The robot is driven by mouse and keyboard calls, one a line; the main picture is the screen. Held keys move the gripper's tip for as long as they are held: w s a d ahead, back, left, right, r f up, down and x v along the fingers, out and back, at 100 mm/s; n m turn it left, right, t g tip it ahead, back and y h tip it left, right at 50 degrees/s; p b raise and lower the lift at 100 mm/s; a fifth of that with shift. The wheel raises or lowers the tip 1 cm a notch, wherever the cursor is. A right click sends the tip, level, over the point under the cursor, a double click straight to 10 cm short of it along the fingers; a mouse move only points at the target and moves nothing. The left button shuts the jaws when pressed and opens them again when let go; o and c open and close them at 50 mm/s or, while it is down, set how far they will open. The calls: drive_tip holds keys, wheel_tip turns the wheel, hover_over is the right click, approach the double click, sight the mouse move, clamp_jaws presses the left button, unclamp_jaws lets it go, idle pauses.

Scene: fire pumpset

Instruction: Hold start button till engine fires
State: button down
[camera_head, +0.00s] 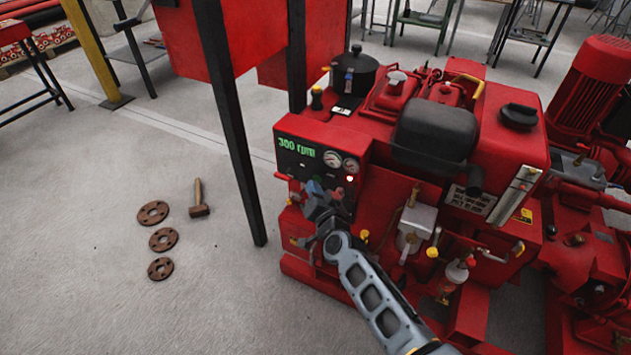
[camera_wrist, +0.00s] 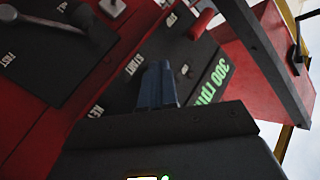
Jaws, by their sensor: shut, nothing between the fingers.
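The red engine set (camera_head: 470,200) stands at the right in the head view. Its dark control panel (camera_head: 300,155) has a green display (camera_head: 297,148) that seems to read 300 rpm, two round gauges and a lit red lamp (camera_head: 350,179). My gripper (camera_head: 314,188) is at the lower part of this panel. In the wrist view my gripper's blue fingers (camera_wrist: 158,68) are shut together and point at the panel (camera_wrist: 120,75) beside the START label (camera_wrist: 133,62). The start button is not visible, perhaps hidden behind the fingertips. I cannot tell whether the fingertips touch it.
A red cylinder (camera_wrist: 202,22) sticks out near the fingers in the wrist view. Black posts (camera_head: 228,130) holding red boards stand left of the engine.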

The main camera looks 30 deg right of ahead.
idle(0.7)
drive_tip(key=shift+s+a+p, duration=0.5)
drive_tip(key=shift+a+p, duration=0.15)
drive_tip(key=shift+a, duration=0.1)
drive_tip(key=shift+s+a+p, duration=0.75)
drive_tip(key=shift+a+p, duration=0.15)
drive_tip(key=shift+a, duration=0.1)
drive_tip(key=shift+s+a+p, duration=0.7)
drive_tip(key=shift+a+p, duration=0.2)
drive_tip(key=shift+a, duration=0.1)
